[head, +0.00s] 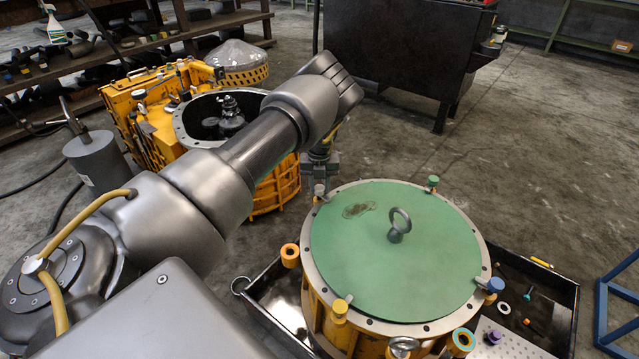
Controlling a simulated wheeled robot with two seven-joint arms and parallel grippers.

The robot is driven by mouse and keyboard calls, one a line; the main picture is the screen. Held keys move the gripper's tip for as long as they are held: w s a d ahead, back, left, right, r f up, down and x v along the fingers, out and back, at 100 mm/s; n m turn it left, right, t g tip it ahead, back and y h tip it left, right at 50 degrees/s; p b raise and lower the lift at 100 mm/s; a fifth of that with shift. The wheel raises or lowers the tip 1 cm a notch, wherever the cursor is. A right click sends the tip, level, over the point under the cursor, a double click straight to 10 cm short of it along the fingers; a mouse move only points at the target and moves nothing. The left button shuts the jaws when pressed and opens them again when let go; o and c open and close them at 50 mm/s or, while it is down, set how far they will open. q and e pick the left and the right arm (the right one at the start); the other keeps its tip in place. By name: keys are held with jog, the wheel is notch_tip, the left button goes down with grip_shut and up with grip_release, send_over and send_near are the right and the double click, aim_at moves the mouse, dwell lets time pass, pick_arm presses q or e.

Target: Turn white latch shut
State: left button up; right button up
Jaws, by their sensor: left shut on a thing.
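The yellow round housing (312,292) stands at the lower right with a flat green lid (425,270) and a ring bolt in the lid's middle. Small coloured latches sit around its rim. My left gripper (320,182) points down at the rim's far left edge and is shut on a small pale grey-white latch (319,190), which I take as the white latch. The fingers partly hide it, so its exact angle is unclear. My right gripper is not in view.
A green latch (433,183), a blue latch (495,285), a yellow latch (340,307) and an orange latch (290,252) ring the lid. A dark tray (562,335) with small parts lies beneath. An open yellow housing (160,120) stands behind my left arm.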

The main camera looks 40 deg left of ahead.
pick_arm(q)
jog(key=shift+n, duration=0.6)
jog(key=o, duration=1)
jog(key=shift+c, duration=0.2)
jog(key=shift+r, duration=0.1)
